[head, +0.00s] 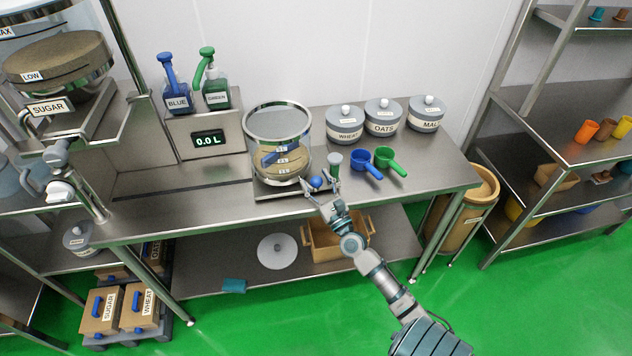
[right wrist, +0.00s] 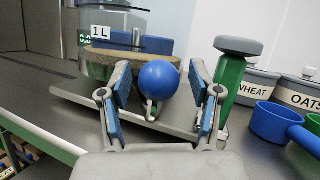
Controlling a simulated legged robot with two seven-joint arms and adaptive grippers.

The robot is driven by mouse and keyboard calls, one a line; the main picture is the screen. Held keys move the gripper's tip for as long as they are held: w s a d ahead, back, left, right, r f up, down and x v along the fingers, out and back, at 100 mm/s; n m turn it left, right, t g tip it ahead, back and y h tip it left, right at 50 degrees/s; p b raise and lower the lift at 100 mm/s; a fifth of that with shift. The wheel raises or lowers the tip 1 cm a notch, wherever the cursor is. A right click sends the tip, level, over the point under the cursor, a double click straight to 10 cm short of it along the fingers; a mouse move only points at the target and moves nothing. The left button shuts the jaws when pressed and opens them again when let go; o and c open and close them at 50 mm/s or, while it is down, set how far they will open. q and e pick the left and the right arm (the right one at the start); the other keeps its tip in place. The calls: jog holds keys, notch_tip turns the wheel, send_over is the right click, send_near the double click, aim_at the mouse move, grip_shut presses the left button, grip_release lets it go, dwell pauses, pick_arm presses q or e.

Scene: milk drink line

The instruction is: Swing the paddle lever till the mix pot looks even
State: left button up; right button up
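The mix pot (head: 262,122) is a clear round vessel with a metal rim, standing on a metal base plate on the steel table. Inside it, a tan layer and a blue part show; how even the mix is I cannot tell. The paddle lever's blue ball knob (head: 316,182) sticks out at the pot's front right. My right gripper (head: 322,190) is at the knob. In the right wrist view its fingers are apart, with the blue knob (right wrist: 159,80) between or just beyond them, and gaps show on both sides. My left gripper is not in view.
A green-handled tool with a grey top (right wrist: 237,46) stands close right of my right gripper. Blue (head: 366,161) and green scoops (head: 391,160) lie further right, before lidded tubs (head: 383,115). A dispenser reading 0.0 L (head: 208,140) stands left of the pot.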

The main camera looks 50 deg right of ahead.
jog(key=shift+s+a, duration=0.1)
jog(key=shift+s, duration=0.1)
jog(key=v, duration=1.1)
jog(key=shift+s+f, duration=0.2)
jog(key=shift+s, duration=0.05)
dwell(0.4)
